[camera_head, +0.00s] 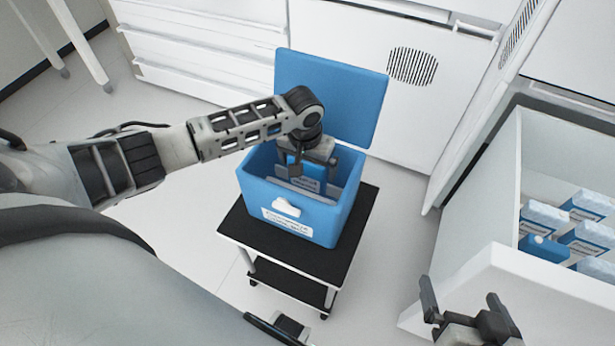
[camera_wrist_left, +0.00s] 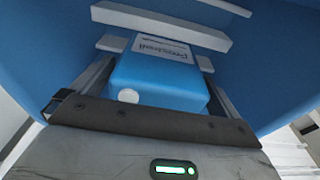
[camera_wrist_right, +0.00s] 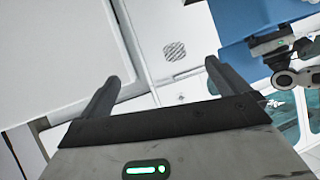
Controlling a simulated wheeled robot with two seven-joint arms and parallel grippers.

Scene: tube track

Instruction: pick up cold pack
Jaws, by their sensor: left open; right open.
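My left gripper (camera_head: 308,168) reaches down into an open blue cooler box (camera_head: 330,222). In the left wrist view, a blue cold pack (camera_wrist_left: 158,85) with a white label and a white cap lies between the open fingers, inside the box. Whether the fingers touch it cannot be told. My right gripper (camera_head: 462,302) is open and empty, in front of an open freezer drawer (camera_head: 520,275). It also shows empty in the right wrist view (camera_wrist_right: 163,75). Several blue-and-white cold packs (camera_head: 588,205) lie in the drawer.
The cooler box stands on a small black-topped cart (camera_head: 235,222), its lid (camera_head: 330,95) raised at the back. White strips (camera_wrist_left: 160,22) sit inside the box beyond the pack. White cabinets (camera_head: 200,45) line the back. Floor between cart and drawer is clear.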

